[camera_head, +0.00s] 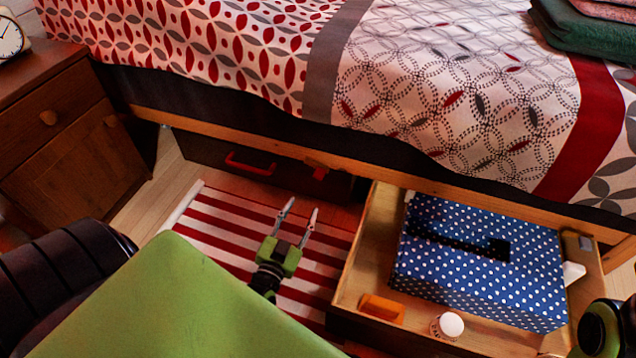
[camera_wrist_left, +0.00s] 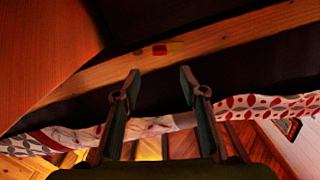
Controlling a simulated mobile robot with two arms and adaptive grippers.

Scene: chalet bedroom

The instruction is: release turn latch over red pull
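The red pull (camera_head: 250,165) is on the dark front of the closed under-bed drawer (camera_head: 205,150). A small wooden piece, seemingly the turn latch (camera_head: 318,164), sits on the bed rail, right of the pull. In the left wrist view, a small red and yellow block (camera_wrist_left: 168,48) shows on the rail beyond the fingers; it may be the latch. My left gripper (camera_head: 300,210) is open and empty, in front of the closed drawer and below the latch. Its spread fingers (camera_wrist_left: 159,75) also show in the left wrist view, apart from the rail. My right gripper's fingers are out of view.
An open drawer (camera_head: 350,280) to the right holds a blue polka-dot box (camera_head: 475,265), an orange item (camera_head: 382,307) and a white-capped bottle (camera_head: 447,326). A striped rug (camera_head: 225,225) lies on the floor. A wooden nightstand (camera_head: 75,150) stands at left.

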